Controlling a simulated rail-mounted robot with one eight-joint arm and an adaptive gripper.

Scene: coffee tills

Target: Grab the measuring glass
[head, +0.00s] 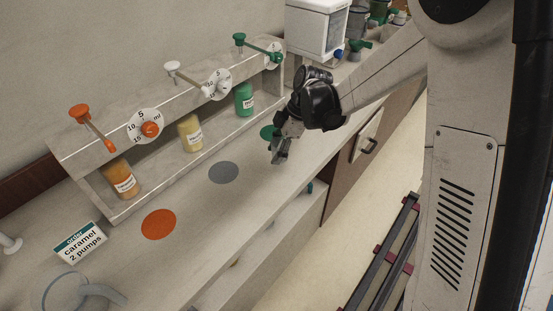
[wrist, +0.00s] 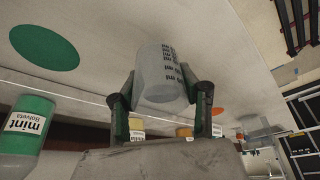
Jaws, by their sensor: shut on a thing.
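The measuring glass (wrist: 160,75) is a pale, see-through cup with dark printed marks, in the middle of the wrist view. My gripper (wrist: 161,92) is shut on it, one finger on each side. In the head view my gripper (head: 278,155) is over the counter near the green spot, and the glass is hard to make out there. I cannot tell whether the glass touches the counter.
Orange (head: 122,180), yellow (head: 190,133) and green (head: 244,99) bottles stand in the pump rack. Orange (head: 158,224) and grey (head: 223,173) spots mark the counter.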

